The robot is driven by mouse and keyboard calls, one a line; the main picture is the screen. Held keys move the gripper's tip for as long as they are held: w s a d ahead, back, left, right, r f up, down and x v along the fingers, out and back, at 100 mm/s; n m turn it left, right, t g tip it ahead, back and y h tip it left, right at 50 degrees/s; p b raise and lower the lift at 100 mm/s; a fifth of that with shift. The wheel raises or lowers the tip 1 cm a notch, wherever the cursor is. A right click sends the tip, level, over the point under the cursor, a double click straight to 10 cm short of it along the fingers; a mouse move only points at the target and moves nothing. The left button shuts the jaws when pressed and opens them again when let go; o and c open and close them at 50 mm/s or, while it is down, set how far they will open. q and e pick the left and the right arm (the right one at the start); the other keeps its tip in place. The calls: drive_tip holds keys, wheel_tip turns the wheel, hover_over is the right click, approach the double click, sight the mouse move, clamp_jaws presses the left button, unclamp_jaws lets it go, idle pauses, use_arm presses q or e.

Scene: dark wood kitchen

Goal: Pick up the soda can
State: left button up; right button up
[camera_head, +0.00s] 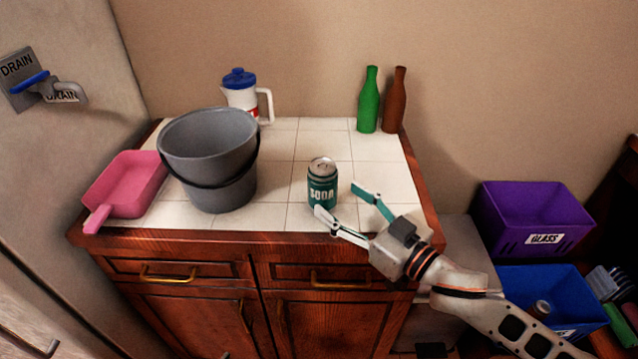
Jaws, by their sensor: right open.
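The soda can (322,184) is green with a silver top and "SODA" on its side. It stands upright on the white tiled counter (285,215), near the front edge. My right gripper (335,200) comes in from the lower right and is open. One finger is in front of the can's lower right side in the picture, and the other is to the right of the can. I cannot tell whether the near finger touches the can. My left gripper is not in view.
A grey bucket (208,150) and a pink dustpan (128,185) stand left of the can. A white jug (240,95) with a blue lid, a green bottle (368,105) and a brown bottle (395,105) are at the back. Purple (533,215) and blue (560,305) bins are right of the cabinet.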

sight(332, 197)
drive_tip(key=x, duration=0.6)
drive_tip(key=shift+a+f, duration=0.1)
drive_tip(key=shift+a, duration=0.1)
drive_tip(key=shift+s, duration=0.1)
drive_tip(key=c, duration=1.3)
